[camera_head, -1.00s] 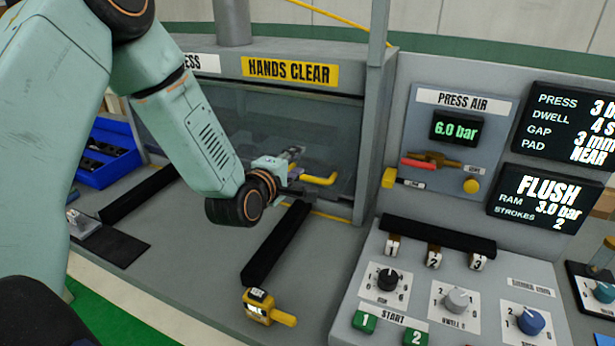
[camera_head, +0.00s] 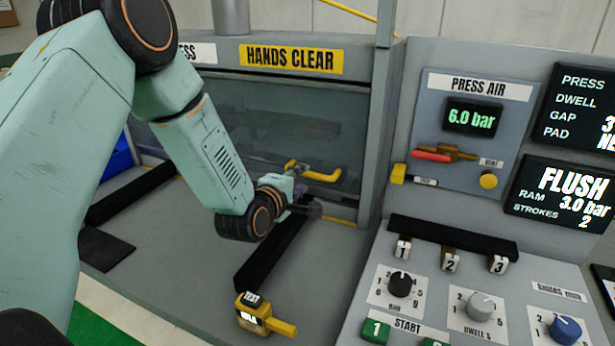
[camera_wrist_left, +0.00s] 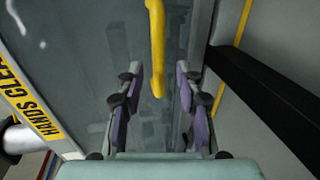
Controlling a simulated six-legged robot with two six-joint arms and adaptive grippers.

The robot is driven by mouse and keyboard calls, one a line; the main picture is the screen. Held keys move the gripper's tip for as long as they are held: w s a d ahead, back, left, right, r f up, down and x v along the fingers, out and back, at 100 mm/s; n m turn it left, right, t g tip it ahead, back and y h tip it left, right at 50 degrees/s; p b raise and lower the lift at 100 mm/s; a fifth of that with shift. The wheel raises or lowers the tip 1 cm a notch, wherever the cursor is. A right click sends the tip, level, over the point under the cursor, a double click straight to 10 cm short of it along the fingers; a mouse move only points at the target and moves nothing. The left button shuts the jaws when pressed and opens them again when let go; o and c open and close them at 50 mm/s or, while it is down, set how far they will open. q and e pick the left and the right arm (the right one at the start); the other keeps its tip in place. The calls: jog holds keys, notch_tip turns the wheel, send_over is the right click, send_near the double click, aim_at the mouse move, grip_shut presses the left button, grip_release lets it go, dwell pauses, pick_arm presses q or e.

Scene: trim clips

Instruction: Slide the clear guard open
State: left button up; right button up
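The clear guard (camera_head: 240,125) is a see-through panel in the press front under the HANDS CLEAR sign. It covers the opening. Its yellow handle (camera_head: 322,175) stands out near its lower right; the handle also shows in the left wrist view (camera_wrist_left: 156,45). My left gripper (camera_head: 305,203) is just below and in front of the handle in the head view. In the left wrist view my left gripper (camera_wrist_left: 160,80) has its purple-padded fingers spread, with the handle's end between them and gaps on both sides. My right gripper is not in view.
A grey post (camera_head: 378,130) stands right of the guard. Black rails (camera_head: 272,245) lie on the bench. A yellow TEST block (camera_head: 262,315) sits at the front edge. The control panel (camera_head: 370,285), with knobs and START buttons, is at the right.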

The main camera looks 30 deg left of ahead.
aim_at(307, 175)
pick_arm(q)
jog(key=x, duration=0.3)
jog(key=shift+w+d, duration=0.25)
jog(key=shift+d, duration=0.05)
jog(key=shift+w+a+f, duration=0.2)
jog(key=shift+w, duration=0.5)
jog(key=shift+d+r, duration=0.1)
jog(key=shift+d, duration=0.05)
jog(key=shift+c, duration=0.6)
jog(key=shift+s, duration=0.15)
jog(key=c, duration=0.3)
grip_shut()
